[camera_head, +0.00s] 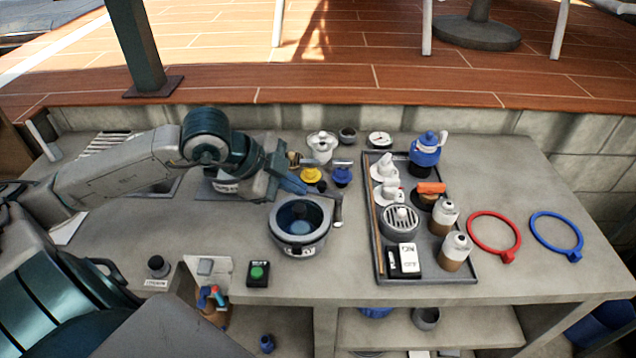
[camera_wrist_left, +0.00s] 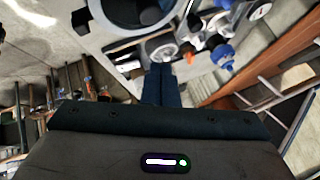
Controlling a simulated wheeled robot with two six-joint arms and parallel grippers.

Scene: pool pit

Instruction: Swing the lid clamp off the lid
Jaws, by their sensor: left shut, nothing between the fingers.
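A round grey vessel (camera_head: 300,248) stands on the counter, with a dark inside and a bluish round piece at its centre. A small metal lever with a pale knob (camera_head: 338,212) stands at its right rim; it looks like the lid clamp, but I cannot tell for sure. My left gripper (camera_head: 298,184) is shut and empty, just above and behind the vessel's far rim. In the left wrist view the shut dark blue fingers (camera_wrist_left: 158,84) point at a pale round item (camera_wrist_left: 161,47), beside the large grey ring of the vessel (camera_wrist_left: 122,32). My right gripper is out of view.
A dark tray (camera_head: 430,273) with bottles, white fittings and a round grille lies to the right. Behind the gripper stand a white pot (camera_head: 322,143) and yellow (camera_head: 311,175) and blue (camera_head: 342,177) knobs. A green button box (camera_head: 258,272) is at front left. Red (camera_head: 493,237) and blue (camera_head: 556,236) rings lie far right.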

